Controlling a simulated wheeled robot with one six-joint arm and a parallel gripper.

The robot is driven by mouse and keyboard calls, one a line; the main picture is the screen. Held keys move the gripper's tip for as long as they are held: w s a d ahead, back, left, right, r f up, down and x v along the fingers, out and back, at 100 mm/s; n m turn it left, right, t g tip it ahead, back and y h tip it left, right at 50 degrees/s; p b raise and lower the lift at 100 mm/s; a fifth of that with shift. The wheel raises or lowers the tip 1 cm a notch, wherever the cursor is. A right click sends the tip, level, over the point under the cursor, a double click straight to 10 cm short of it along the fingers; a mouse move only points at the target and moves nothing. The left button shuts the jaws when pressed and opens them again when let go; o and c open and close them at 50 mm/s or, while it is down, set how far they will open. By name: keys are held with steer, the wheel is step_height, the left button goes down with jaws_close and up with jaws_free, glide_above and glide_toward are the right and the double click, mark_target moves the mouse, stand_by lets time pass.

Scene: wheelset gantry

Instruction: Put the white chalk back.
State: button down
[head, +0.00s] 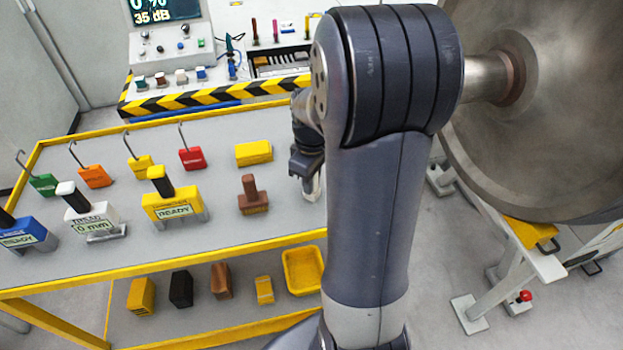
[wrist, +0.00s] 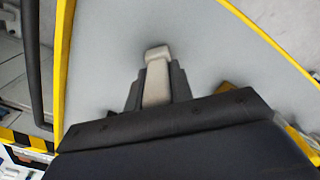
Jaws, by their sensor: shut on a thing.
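The white chalk (wrist: 157,75) is a pale block between the dark fingers of my gripper (wrist: 156,88) in the wrist view, its end sticking out past the fingertips. In the head view my gripper (head: 307,165) is low over the right end of the grey cart top (head: 300,222), partly hidden behind my arm. A pale piece, the chalk (head: 313,188), shows just below it. I cannot tell whether the chalk touches the cart top.
On the cart top stand a brown stamp-like tool (head: 251,195), a yellow block (head: 253,153), a yellow READY gauge (head: 172,205), a white gauge (head: 92,217) and several hooked tags. A lower shelf holds a yellow bin (head: 303,270) and blocks. A large wheel (head: 560,110) is at right.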

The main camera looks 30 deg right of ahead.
steer(key=c, duration=1.3)
jaws_free()
steer(key=shift+o, duration=0.2)
step_height(320, 180, up, 12)
steer(key=shift+r+p, duration=0.1)
steer(key=shift+p, duration=0.25)
